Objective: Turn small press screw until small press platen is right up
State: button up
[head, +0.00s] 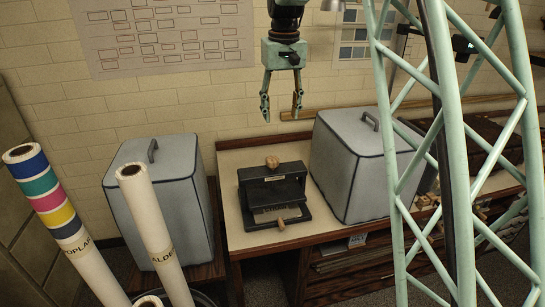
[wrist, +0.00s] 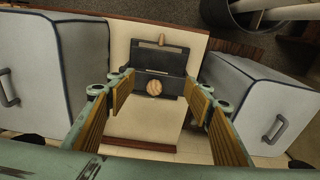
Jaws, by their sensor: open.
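The small press (head: 273,195) is a dark box-like frame on the pale bench top. Its screw knob (head: 272,162), round and wooden, stands on the top beam. A second small wooden knob (head: 280,224) is at its front. A light plate shows low inside the frame; I cannot clearly tell the platen's height. My gripper (head: 282,112) hangs open and empty, well above the press. In the wrist view the screw knob (wrist: 154,88) appears between the open fingers (wrist: 160,105), below and apart from them.
A grey covered box (head: 365,165) stands close right of the press, and another (head: 160,205) stands to the left on a lower stand. Upright paper rolls (head: 155,230) stand at front left. The bench top (head: 232,160) is clear around the press.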

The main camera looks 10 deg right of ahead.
jog(key=g+p, duration=0.1)
jog(key=p, duration=0.2)
send_over(273, 158)
notch_tip(273, 158, down, 13)
jog(key=shift+a+f, duration=0.1)
jog(key=shift+a, duration=0.05)
jog(key=shift+f, duration=0.15)
jog(key=shift+f+p, duration=0.6)
jog(key=shift+f, duration=6.1)
jog(key=c, duration=0.9)
jog(key=shift+o, duration=0.2)
jog(key=shift+f+n, duration=0.1)
jog(key=shift+n, duration=0.5)
